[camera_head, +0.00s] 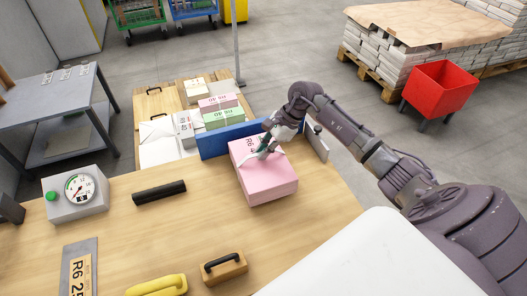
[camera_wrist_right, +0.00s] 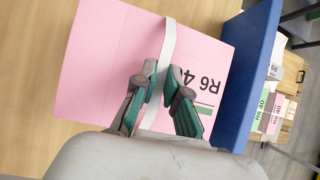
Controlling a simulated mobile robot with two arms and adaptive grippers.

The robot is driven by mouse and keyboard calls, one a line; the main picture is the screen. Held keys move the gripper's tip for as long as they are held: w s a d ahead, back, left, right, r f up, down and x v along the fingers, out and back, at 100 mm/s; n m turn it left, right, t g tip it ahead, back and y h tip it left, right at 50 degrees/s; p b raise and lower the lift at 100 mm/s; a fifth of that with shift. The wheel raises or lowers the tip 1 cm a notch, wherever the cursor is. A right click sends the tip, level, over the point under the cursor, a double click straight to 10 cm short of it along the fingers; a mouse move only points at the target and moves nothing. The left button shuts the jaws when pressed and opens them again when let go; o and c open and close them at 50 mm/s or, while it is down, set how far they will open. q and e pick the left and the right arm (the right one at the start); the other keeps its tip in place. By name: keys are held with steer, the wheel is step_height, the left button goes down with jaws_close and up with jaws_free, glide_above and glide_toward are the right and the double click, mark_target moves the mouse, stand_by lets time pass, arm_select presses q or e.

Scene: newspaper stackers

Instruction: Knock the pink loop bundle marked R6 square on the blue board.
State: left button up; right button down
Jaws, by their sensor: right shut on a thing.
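The pink bundle (camera_head: 265,183) marked R6 lies on the wooden table in front of the blue board (camera_head: 228,138), with a white strap across its top. In the right wrist view the pink bundle (camera_wrist_right: 100,75) has its printed R6 side close beside the blue board (camera_wrist_right: 250,70); I cannot tell whether they touch all along. My right gripper (camera_head: 266,150) is over the top of the bundle. In the wrist view its fingers (camera_wrist_right: 163,95) are shut on the white strap (camera_wrist_right: 165,60). My left gripper is not in view.
A dial scale (camera_head: 75,193), a black bar (camera_head: 159,191), a wooden block with a black handle (camera_head: 224,267) and a yellow-handled tool (camera_head: 158,285) lie on the table. Other bundles (camera_head: 222,115) stand behind the board. Table left of the pink bundle is partly clear.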

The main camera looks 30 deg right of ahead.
steer(key=shift+w+r+p, duration=0.1)
steer(key=shift+r+p, duration=0.8)
steer(key=shift+r, duration=1.5)
